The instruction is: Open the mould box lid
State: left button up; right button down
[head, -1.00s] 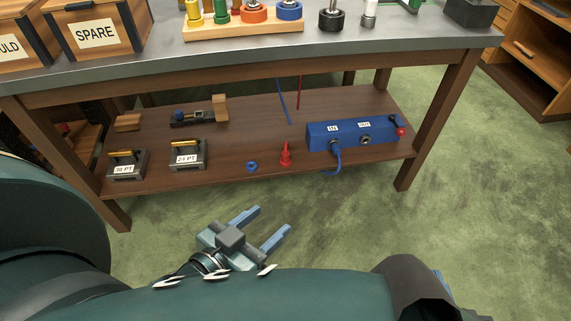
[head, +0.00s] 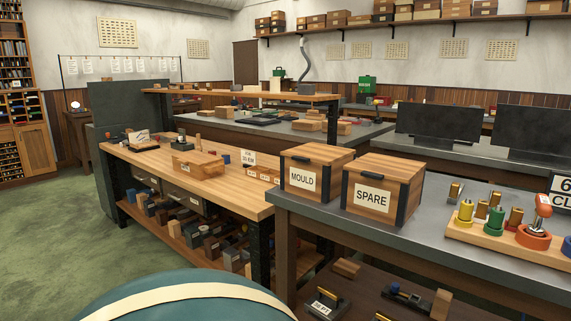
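The mould box (head: 316,174) is a wooden box with dark corner strips and a white label reading MOULD. It stands near the left end of the grey-topped bench in the head view. Its lid (head: 318,154) is shut, with a dark handle on the front upper edge. A similar box labelled SPARE (head: 382,189) stands close beside it on the right. Neither of my grippers shows in the current head view.
The grey bench top (head: 424,235) carries a wooden rack (head: 520,247) with coloured pots on the right. A wooden workbench (head: 229,196) adjoins on the left. Green floor (head: 45,240) is open at the far left. Small tools lie on the lower shelf.

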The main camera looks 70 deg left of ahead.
aim_at(316, 152)
jog(key=u, duration=2.1)
